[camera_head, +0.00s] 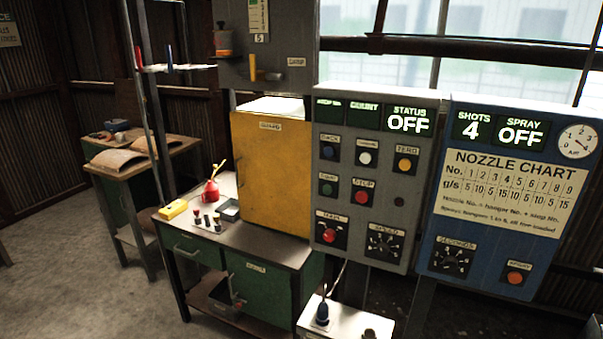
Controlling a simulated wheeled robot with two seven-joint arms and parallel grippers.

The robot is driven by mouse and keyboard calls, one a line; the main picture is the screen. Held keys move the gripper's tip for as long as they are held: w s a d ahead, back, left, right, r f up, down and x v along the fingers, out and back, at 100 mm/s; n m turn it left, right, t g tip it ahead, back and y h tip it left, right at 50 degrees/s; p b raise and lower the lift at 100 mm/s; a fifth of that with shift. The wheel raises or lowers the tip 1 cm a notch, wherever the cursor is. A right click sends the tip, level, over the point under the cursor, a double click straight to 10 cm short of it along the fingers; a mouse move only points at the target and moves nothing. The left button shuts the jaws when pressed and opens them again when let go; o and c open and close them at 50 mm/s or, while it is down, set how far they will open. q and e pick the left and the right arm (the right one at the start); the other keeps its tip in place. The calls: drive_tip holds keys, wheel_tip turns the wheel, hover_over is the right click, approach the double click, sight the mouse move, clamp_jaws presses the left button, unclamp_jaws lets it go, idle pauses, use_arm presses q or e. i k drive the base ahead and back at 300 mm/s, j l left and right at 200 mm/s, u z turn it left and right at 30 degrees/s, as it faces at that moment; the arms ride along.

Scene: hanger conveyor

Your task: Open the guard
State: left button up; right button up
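I cannot pick out the guard with certainty. A large yellow panel or cabinet (272,175) with a small, hard-to-read label stands on the bench, left of the grey control panel. Its front face looks flat, and I see no gap in it. The grey control panel (355,262) carries several coloured buttons, a red knob (329,235) and a dial (386,242). Its status display (408,120) reads OFF. Neither of my grippers is in view.
A green-drawered bench (196,250) stands below the yellow panel, with a red oil can (211,192) and a yellow block (173,209) on top. A blue nozzle panel (494,270) is at right. A white box (345,325) is at the front. Floor at left is clear.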

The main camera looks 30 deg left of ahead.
sight(273, 153)
drive_tip(key=u, duration=1.2)
